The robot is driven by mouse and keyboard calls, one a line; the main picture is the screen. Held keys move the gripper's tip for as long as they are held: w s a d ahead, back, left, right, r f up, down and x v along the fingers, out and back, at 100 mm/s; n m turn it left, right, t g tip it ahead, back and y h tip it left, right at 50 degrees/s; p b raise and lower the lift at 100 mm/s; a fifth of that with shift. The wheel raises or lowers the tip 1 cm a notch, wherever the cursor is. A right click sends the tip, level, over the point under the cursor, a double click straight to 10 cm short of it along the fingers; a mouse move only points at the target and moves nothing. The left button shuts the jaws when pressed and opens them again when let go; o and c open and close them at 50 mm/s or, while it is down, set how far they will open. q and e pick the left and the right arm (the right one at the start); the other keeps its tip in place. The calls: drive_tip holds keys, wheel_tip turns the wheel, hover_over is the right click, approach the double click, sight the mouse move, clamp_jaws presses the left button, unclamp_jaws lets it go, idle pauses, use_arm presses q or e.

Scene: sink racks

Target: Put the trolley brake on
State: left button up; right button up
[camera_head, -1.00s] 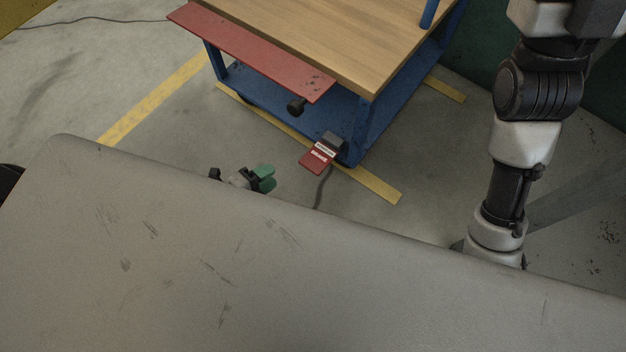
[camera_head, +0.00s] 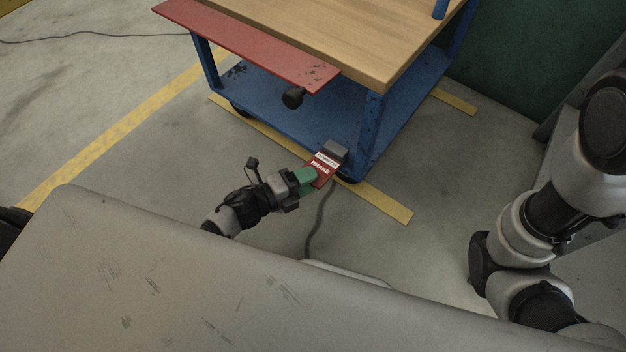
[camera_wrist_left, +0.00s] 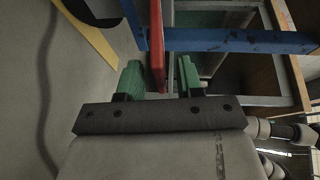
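The trolley (camera_head: 368,130) has a blue frame, a wooden top and a red front flap. Its red brake pedal (camera_head: 323,167), with white lettering reading "BRAKE", sticks out low at the near corner. My left gripper (camera_head: 308,176) is at the pedal's left side, low over the floor. In the left wrist view the green fingers (camera_wrist_left: 159,80) are open and stand apart. The red pedal (camera_wrist_left: 157,45) shows edge-on between them, closer to the right finger; I cannot tell whether they touch. My right gripper is out of view; only my right arm shows.
Yellow tape (camera_head: 385,202) marks the floor under the trolley. A black caster (camera_head: 241,110) and a black knob (camera_head: 293,97) are at the trolley's near side. A dark cable (camera_head: 318,222) runs along the floor below the pedal.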

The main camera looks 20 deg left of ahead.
use_arm(q)
drive_tip(key=shift+x, duration=0.9)
drive_tip(key=shift+c, duration=0.4)
clamp_jaws()
